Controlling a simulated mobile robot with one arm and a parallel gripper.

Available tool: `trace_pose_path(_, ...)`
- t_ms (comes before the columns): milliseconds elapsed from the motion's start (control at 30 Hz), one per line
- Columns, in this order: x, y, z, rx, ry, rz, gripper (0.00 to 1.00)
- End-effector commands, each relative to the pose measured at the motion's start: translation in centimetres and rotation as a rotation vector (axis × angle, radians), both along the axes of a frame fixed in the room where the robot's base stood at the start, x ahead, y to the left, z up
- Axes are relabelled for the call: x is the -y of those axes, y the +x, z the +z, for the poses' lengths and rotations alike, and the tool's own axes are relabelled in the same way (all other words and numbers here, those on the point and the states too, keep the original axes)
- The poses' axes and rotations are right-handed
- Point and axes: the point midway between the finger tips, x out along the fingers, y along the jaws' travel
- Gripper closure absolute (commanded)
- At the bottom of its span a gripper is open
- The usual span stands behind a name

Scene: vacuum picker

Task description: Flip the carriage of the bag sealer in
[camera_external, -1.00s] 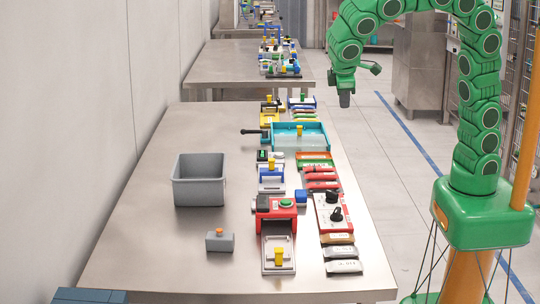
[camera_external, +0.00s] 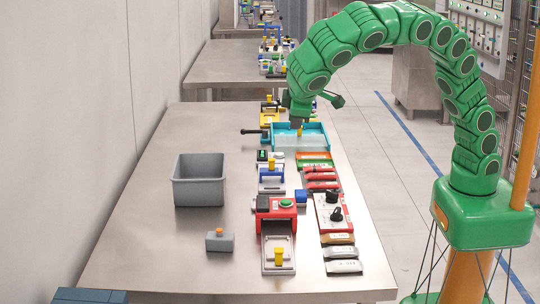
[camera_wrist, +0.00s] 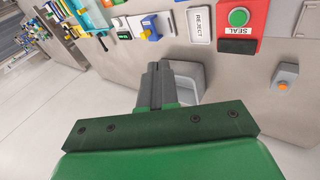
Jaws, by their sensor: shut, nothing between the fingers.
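The bag sealer (camera_external: 268,211) is a red unit with a round green button, on the near right part of the table. It also shows at the top of the wrist view (camera_wrist: 240,38), with a SEAL label below the button. What looks like its carriage (camera_external: 278,262) is a pale flat tray with a yellow tab, lying in front of the red body. My gripper (camera_external: 297,122) is over the teal tray farther back, well away from the sealer. Its fingers (camera_wrist: 157,88) are together and empty.
A grey bin (camera_external: 199,188) stands left of the sealer, and a small grey box with an orange button (camera_external: 219,242) is nearer. The near left table is clear.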

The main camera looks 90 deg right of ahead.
Motion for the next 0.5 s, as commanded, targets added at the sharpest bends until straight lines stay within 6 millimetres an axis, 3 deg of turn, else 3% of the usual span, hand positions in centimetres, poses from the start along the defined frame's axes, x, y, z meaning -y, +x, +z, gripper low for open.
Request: trace_pose_path(500,-10.8,3.8,-3.3,0.116,-0.026,0.036,1.00)
